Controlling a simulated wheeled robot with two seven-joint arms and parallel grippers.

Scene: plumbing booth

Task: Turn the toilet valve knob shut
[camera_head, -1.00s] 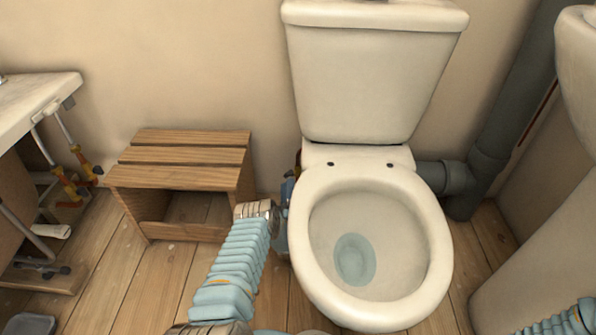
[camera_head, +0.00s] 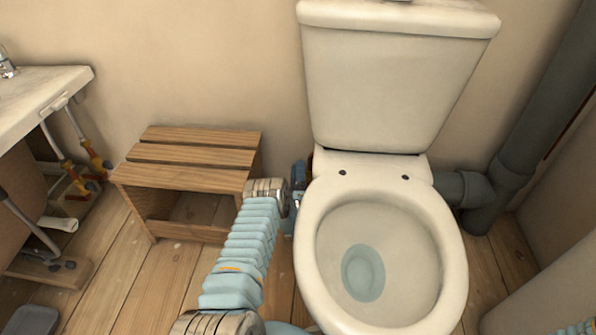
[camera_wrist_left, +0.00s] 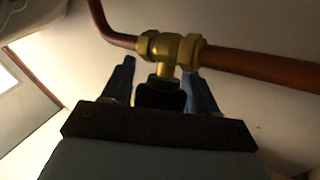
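The toilet valve is a brass fitting (camera_wrist_left: 171,48) on a copper pipe in the left wrist view. Its dark knob (camera_wrist_left: 160,95) hangs below the fitting, between the two fingers of my left gripper (camera_wrist_left: 163,88). The fingers stand apart, one on each side of the knob. A slim gap seems to show on the left side; contact on the right is unclear. In the head view my left gripper (camera_head: 299,178) is low beside the toilet (camera_head: 378,90), close to the wall, and the valve is hidden there. My right gripper is out of view.
A slatted wooden stool (camera_head: 190,180) stands left of my left arm. The toilet bowl (camera_head: 440,270) is close on its right. A grey drain pipe (camera_head: 525,140) rises at the right. A sink counter (camera_head: 45,90) is at the far left.

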